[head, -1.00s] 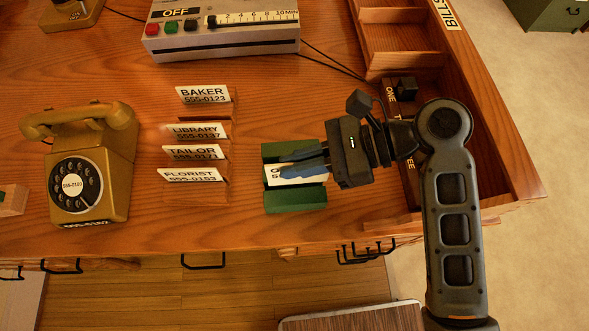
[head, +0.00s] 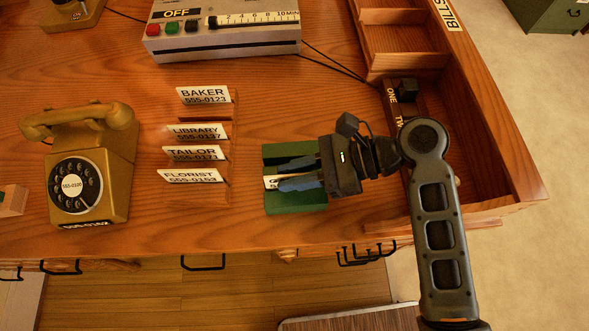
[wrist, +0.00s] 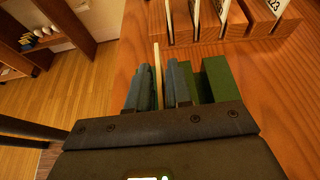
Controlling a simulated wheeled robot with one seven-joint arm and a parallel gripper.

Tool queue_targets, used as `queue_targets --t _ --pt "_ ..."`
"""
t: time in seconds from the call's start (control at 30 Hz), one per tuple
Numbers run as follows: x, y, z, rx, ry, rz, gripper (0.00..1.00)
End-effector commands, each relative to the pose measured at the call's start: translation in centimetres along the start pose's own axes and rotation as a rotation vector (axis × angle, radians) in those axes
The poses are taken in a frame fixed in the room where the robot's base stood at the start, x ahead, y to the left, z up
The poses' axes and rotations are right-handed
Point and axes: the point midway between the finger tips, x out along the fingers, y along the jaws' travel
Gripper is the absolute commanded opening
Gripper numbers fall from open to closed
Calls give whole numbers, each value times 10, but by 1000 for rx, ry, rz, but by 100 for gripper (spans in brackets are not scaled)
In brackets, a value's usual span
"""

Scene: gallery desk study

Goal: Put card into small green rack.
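The small green rack (head: 295,203) lies on the desk right of the row of cards. A white card (head: 270,182) with dark lettering is at the rack's slot, mostly covered by my gripper. My gripper (head: 294,173) comes from the right, low over the rack, with one blue-grey finger on each side of the card. In the wrist view the card (wrist: 157,66) stands on edge between the two fingers (wrist: 160,88), with a narrow gap beside it. The fingers look parted. Green rack blocks (wrist: 218,78) show right of them. The card's lower edge is hidden.
A wooden holder (head: 222,190) with several name cards stands close left of the rack. A yellow telephone (head: 95,165) is farther left. The grey machine (head: 225,38) is at the back, and a raised wooden tray (head: 470,110) is at the right. The desk's front edge is near the rack.

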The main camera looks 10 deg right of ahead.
Motion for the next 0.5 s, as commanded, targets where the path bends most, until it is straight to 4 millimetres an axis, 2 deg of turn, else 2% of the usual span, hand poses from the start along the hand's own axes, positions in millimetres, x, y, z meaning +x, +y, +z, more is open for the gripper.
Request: queue_targets --t 0.03,0.13,0.43,0.5 --pt "0 0 0 0 0 0 25" --pt "0 0 0 0 0 0 34" --pt "-1 0 2 -1 0 0 34" --pt "-7 0 2 2 0 -1 34"
